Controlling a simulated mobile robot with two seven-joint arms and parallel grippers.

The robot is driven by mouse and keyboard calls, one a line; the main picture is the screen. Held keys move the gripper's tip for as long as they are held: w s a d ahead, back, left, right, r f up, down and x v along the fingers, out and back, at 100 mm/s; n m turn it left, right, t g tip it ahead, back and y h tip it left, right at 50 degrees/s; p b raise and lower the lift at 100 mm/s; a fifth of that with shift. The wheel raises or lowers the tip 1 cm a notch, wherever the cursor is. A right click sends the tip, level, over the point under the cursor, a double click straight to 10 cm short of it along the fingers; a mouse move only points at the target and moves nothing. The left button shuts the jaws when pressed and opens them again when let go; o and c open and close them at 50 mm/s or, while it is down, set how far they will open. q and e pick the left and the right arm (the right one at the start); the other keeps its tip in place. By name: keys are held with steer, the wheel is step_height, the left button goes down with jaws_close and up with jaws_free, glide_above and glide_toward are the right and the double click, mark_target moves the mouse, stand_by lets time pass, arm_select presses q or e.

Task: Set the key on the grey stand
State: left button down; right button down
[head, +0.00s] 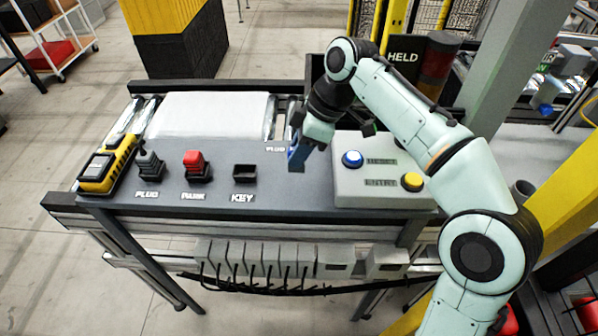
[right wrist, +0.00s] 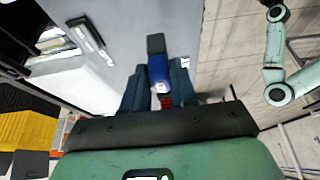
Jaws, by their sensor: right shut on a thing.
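The key (head: 298,156) is a blue block with a grey end, held in my right gripper (head: 308,140). In the right wrist view the key (right wrist: 157,68) sits between the two fingers of the gripper (right wrist: 158,88), its grey end pointing away from the palm. It hangs over the grey bench top, right of the middle; I cannot tell its exact height. A small dark stand (head: 244,174), labelled KEY, is left of the gripper and looks empty. My left gripper is not in view.
Left of the KEY stand are a red-topped piece (head: 195,165) and a grey plug (head: 150,164) in holders. A yellow device (head: 107,163) lies at the left edge. A button box (head: 383,170) stands right of the gripper. A white panel (head: 208,115) lies behind.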

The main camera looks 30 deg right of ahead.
mark_target(290, 169)
steer(key=shift+f+b, duration=0.65)
steer(key=shift+f, duration=1.75)
steer(key=shift+f, duration=0.1)
steer(key=shift+f, duration=0.15)
steer(key=c, duration=0.9)
jaws_free()
